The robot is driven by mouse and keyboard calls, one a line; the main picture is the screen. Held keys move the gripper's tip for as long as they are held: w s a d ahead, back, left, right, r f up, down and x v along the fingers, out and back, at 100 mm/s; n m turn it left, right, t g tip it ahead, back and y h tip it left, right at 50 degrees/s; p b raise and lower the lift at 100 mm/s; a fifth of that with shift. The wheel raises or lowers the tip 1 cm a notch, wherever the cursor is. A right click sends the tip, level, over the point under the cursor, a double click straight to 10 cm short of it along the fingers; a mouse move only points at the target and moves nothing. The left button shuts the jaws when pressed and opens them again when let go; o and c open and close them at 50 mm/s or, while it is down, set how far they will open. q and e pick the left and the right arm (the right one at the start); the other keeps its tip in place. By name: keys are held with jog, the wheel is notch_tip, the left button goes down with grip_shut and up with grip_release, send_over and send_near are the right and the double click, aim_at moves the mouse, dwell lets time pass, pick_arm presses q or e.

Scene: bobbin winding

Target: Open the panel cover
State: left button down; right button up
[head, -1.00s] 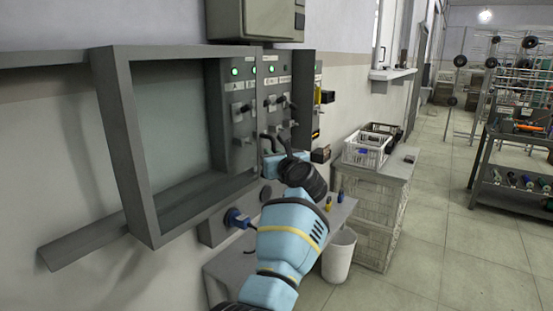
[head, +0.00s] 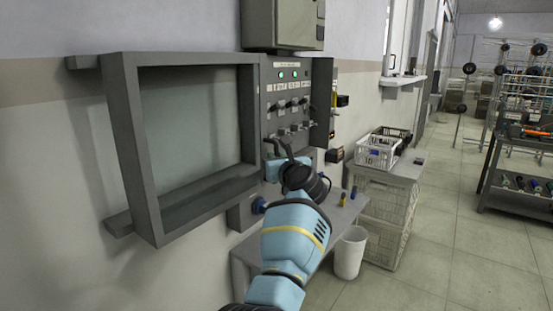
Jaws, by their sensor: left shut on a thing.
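The panel cover (head: 127,150) is a grey frame with a clear pane, at the left of the head view. It stands to the left of the control panel (head: 290,101), whose green lamps and rows of switches are bare. My left gripper (head: 279,150) is at the right edge of the cover, in front of the lower part of the panel. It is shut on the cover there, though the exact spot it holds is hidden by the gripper. My right gripper is out of view.
Short rail ends (head: 118,222) stick out left of the cover. A grey box (head: 282,24) hangs above the panel. Below are a small table (head: 337,222), a white bin (head: 350,253) and crates (head: 384,208).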

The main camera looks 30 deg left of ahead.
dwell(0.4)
pick_arm(q)
jog(key=c, duration=1.6)
grip_release()
jog(key=shift+o, duration=0.2)
jog(key=p+v, duration=0.2)
jog(key=v, duration=0.6)
jog(key=shift+p, duration=0.4)
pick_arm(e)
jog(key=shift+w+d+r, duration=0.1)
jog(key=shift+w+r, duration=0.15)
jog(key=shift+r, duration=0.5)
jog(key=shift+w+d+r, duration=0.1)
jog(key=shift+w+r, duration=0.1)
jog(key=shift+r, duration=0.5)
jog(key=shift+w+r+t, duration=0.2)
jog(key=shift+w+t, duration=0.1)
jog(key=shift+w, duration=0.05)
